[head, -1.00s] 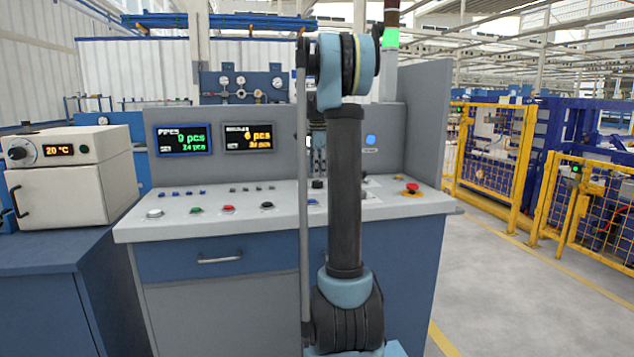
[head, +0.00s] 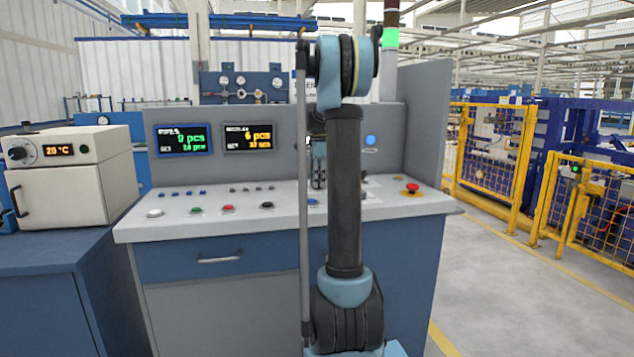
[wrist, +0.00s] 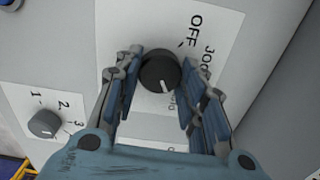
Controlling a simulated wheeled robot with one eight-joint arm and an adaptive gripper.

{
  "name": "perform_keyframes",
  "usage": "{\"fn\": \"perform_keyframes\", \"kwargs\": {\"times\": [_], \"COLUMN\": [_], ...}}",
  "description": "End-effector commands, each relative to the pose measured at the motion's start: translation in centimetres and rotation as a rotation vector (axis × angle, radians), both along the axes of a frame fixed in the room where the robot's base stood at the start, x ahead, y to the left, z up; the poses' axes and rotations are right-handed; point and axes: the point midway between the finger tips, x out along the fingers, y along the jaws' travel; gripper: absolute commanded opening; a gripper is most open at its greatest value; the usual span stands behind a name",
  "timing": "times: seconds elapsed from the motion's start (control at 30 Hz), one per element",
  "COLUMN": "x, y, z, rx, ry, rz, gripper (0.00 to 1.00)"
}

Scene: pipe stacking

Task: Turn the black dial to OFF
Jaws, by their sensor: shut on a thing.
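The black dial (wrist: 159,72) sits on a white label plate (wrist: 186,14) in the wrist view. Its white pointer line faces down the picture, slightly right, away from the printed word OFF (wrist: 195,30) at the upper right. Another word is printed below OFF, and a lower label is partly covered by the dial and my finger. My gripper (wrist: 160,60) is shut on the dial, one finger on each side of it. In the head view my gripper (head: 318,178) is down at the console top, partly behind my arm, and the dial is hidden.
A smaller numbered dial (wrist: 44,124) is at the left in the wrist view. In the head view the console (head: 140,230) carries several buttons, a red emergency stop (head: 412,187) to the right, and a panel with two displays (head: 183,139) behind.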

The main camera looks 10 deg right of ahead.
Motion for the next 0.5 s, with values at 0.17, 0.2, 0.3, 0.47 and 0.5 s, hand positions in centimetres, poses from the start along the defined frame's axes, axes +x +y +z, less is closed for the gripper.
{"fn": "perform_keyframes", "kwargs": {"times": [0.17,0.2,0.3,0.47,0.5], "x": [0.14,0.15,0.17,0.21,0.22], "y": [-0.03,-0.03,-0.03,-0.03,-0.03], "z": [0.04,0.04,0.05,0.06,0.06], "rx": [0.000,0.000,0.000,-0.001,-0.001], "ry": [-0.003,-0.003,-0.003,-0.004,-0.004], "rz": [0.013,0.021,0.054,0.146,0.176], "gripper": [0.13,0.13,0.13,0.13,0.13]}}
